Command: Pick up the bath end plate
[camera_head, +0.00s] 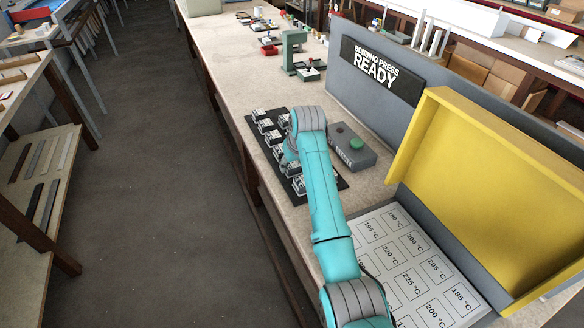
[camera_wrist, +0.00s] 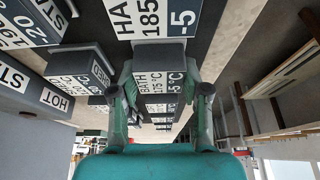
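The bath end plate (camera_wrist: 160,52) is a grey block with a white label reading BATH and 175 °C, seen in the wrist view between my fingers. My gripper (camera_wrist: 160,78) has one finger close on each side of it. I cannot tell whether the fingers touch the plate or leave a small gap. In the head view my gripper (camera_head: 291,158) is low over the black rack (camera_head: 257,133) and partly hidden by my arm. The bath plate cannot be picked out there.
Other labelled end plates (camera_head: 268,126) stand close around. In the wrist view a HALL label (camera_wrist: 152,18) is ahead and a HOT label (camera_wrist: 55,99) is left. A grey box with a green button (camera_head: 353,148) sits right of the rack.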

